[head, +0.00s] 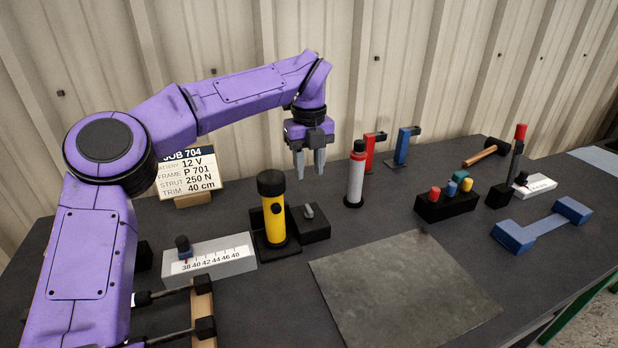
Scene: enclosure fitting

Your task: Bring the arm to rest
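My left arm (230,92), purple, comes in from the left and reaches over the back of the bench. My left gripper (309,163) hangs down with its two grey fingers apart and nothing between them. It is above the bench, left of a white cylinder with a red cap (356,175) and behind a black block with a small grey part (309,222). My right gripper is not in the picture.
A yellow flashlight (274,212), a scale block (208,258) and a job card (187,174) stand left. Red (370,150) and blue (403,146) brackets, a holder with coloured caps (447,203), a hammer (486,152) and a blue bar (542,226) are right. The grey mat (400,290) is clear.

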